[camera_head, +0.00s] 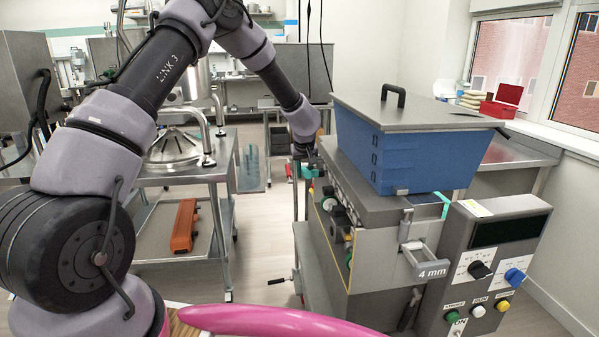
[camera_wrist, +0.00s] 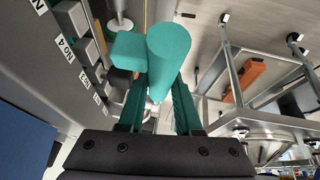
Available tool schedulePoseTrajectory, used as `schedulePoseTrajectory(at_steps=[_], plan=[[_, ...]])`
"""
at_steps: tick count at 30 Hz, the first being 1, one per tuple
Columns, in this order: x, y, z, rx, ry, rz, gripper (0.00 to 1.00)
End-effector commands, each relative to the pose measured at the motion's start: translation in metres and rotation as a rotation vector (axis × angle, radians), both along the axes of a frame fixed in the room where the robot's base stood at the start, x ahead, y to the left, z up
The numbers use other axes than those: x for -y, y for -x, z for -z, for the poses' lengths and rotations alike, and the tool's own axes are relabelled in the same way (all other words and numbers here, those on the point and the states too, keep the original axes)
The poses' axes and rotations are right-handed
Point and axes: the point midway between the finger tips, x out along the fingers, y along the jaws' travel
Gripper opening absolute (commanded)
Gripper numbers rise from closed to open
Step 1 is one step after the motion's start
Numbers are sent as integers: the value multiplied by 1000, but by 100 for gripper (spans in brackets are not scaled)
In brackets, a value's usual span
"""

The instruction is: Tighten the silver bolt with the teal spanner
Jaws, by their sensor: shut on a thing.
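My gripper (camera_wrist: 158,110) is shut on the teal spanner (camera_wrist: 170,58), seen nearly end-on in the wrist view as a thick round handle with a squarer block beside it. The spanner (camera_head: 314,172) is small in the head view, at the far left side of the depositor machine. My gripper (camera_head: 304,152) is above the machine's side edge there, partly hidden by the wrist. I cannot make out the silver bolt with certainty. A pale round metal part (camera_wrist: 120,23) shows beyond the spanner in the wrist view; I cannot tell whether they touch.
The depositor (camera_head: 385,265) carries a blue hopper (camera_head: 400,155) with a grey lid, close right of my gripper. Numbered blocks (camera_wrist: 90,50) line its side. A control panel (camera_head: 490,265) stands in front. A steel trolley (camera_head: 185,172) stands left, with open floor between.

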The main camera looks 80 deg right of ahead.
Motion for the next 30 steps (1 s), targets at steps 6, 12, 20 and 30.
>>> schedulePoseTrajectory(at_steps=[6,12,20,30], plan=[[-2,1,0,0,3,-5,0],[-2,0,0,-1,2,-6,0],[-1,3,0,-2,2,-5,0],[2,14,0,-1,2,-5,0]])
